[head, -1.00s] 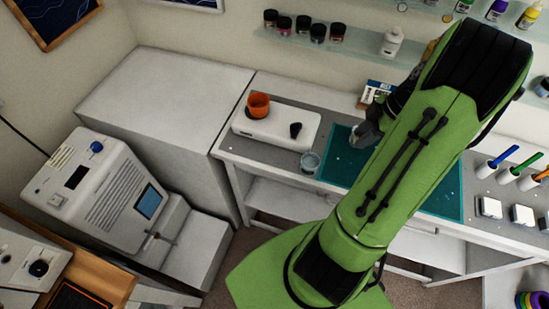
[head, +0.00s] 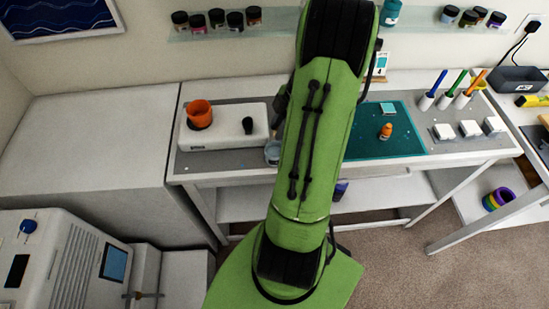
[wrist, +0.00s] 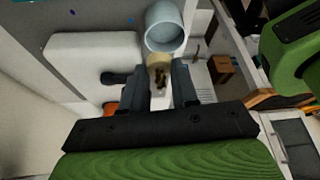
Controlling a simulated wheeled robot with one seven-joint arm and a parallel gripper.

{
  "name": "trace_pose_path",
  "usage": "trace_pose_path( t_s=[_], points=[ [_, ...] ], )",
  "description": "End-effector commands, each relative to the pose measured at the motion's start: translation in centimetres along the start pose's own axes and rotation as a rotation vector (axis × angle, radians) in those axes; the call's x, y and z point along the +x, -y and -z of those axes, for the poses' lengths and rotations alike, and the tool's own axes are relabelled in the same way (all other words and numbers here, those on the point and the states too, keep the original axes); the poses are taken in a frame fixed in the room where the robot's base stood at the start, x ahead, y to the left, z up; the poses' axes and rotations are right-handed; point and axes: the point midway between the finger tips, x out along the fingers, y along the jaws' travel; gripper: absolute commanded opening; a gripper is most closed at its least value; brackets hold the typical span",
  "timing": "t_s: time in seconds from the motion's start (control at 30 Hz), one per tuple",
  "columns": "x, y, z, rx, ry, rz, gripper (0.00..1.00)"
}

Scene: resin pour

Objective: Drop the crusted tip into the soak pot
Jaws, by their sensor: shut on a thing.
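The crusted tip (wrist: 158,75), cream with dark brown crust, is between the two dark fingers of my gripper (wrist: 162,80) in the wrist view. My gripper is shut on it. The soak pot (wrist: 165,30), a grey-blue round cup with an open mouth, lies just beyond the fingertips in that view. The tip appears close to its rim; I cannot tell the height between them. In the head view the soak pot (head: 271,153) stands at the bench's front edge, partly covered by my arm. My arm hides the fingers and tip there.
A white appliance (head: 222,138) with an orange cup (head: 199,113) and a black knob stands left of the pot. A green mat (head: 400,147) with an orange-topped bottle (head: 386,131) lies to the right. Several brush holders (head: 444,101) stand farther right.

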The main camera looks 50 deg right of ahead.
Motion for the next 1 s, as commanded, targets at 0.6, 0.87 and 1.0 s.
trace_pose_path(
  t_s=[0.6, 0.87, 1.0],
  points=[
    [-0.1, 0.0, 0.1, 0.0, 0.0, 0.0, 0.59],
    [-4.0, -0.1, 0.0, 0.0, 0.004, -0.006, 0.59],
    [-8.2, -0.1, 0.0, 0.001, 0.004, -0.006, 0.59]
  ],
)
